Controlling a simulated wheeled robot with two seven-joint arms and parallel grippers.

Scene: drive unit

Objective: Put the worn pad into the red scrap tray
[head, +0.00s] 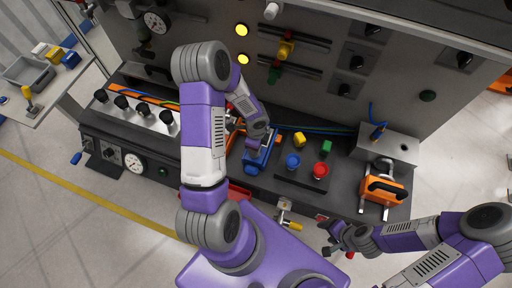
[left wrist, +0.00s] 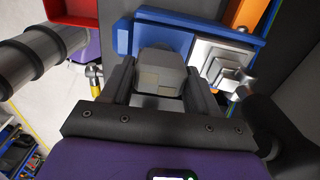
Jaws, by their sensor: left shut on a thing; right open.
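My left gripper (left wrist: 160,92) is shut on a grey block with a pale patch, which looks like the worn pad (left wrist: 160,66). The block is over or in a blue holder (left wrist: 232,54); I cannot tell if it touches it. In the head view my left gripper (head: 262,142) is at the blue holder (head: 258,160), and the pad is hidden there. The red scrap tray (left wrist: 68,9) shows at the upper left of the left wrist view. In the head view the tray (head: 238,191) is mostly hidden behind my left arm. My right gripper (head: 332,240) is open and empty, low at the bench front.
A silver clamp part (left wrist: 228,62) is beside the pad. Blue (head: 292,161) and red (head: 320,170) round pieces stand right of the holder. An orange-handled unit (head: 383,187) is farther right. A row of black knobs (head: 135,108) is on the left. The control panel rises behind.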

